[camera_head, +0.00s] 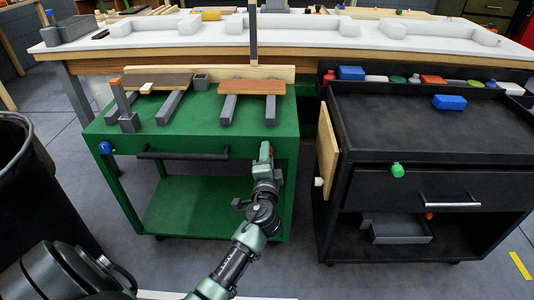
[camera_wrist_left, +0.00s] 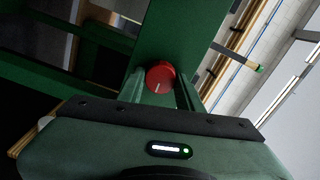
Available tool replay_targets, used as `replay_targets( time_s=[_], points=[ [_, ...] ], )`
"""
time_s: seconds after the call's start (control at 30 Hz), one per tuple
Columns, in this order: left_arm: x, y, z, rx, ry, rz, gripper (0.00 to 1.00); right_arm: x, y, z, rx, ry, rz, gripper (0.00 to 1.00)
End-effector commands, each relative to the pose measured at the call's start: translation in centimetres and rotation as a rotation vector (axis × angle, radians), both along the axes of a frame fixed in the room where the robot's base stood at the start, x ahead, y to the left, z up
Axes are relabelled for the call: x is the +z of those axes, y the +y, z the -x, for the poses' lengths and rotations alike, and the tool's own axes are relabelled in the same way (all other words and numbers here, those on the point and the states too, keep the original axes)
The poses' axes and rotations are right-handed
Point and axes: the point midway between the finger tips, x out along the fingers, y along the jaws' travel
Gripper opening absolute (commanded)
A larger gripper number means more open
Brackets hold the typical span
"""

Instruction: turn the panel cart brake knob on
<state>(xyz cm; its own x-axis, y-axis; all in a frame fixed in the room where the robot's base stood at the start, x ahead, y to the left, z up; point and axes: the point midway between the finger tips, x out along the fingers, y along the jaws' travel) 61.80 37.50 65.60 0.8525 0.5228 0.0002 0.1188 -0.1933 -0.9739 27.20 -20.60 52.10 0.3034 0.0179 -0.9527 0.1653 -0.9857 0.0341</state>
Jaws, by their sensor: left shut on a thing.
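The green panel cart (camera_head: 225,185) stands in the middle of the head view, with wood panels on its top. Its red knob (camera_wrist_left: 160,77) shows in the left wrist view between my left gripper's fingers (camera_wrist_left: 159,92), with a pale mark line on its face. In the head view my left gripper (camera_head: 266,152) is at the right end of the cart's front, shut on the knob and hiding most of it. My right gripper is not in view.
A blue knob (camera_head: 104,147) is at the cart's front left, beside a black handle bar (camera_head: 182,154). A black cart (camera_head: 420,180) with a green knob (camera_head: 397,170) stands close on the right. A dark bin (camera_head: 25,190) is at left. A white-topped bench (camera_head: 290,38) runs behind.

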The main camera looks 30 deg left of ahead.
Motion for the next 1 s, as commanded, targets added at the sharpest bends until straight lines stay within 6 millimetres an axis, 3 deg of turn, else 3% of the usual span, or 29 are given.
replay_targets(
  time_s=[0.63, 0.67, 0.7, 0.73, 1.0],
  points=[
    [-0.14, -0.06, 0.01, -0.001, 0.028, -0.043, 0.0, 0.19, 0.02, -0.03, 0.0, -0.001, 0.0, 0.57],
    [-0.14, -0.06, 0.01, -0.001, 0.028, -0.043, 0.41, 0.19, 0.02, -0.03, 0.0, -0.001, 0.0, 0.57],
    [-0.13, -0.06, 0.01, -0.001, 0.028, -0.043, 0.52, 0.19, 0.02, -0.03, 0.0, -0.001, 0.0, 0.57],
    [-0.13, -0.06, 0.01, -0.001, 0.028, -0.043, 0.57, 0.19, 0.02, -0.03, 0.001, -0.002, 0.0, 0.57],
    [-0.06, -0.04, 0.01, 0.0, 0.026, -0.041, 0.57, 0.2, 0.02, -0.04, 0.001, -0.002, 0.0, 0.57]
  ],
)
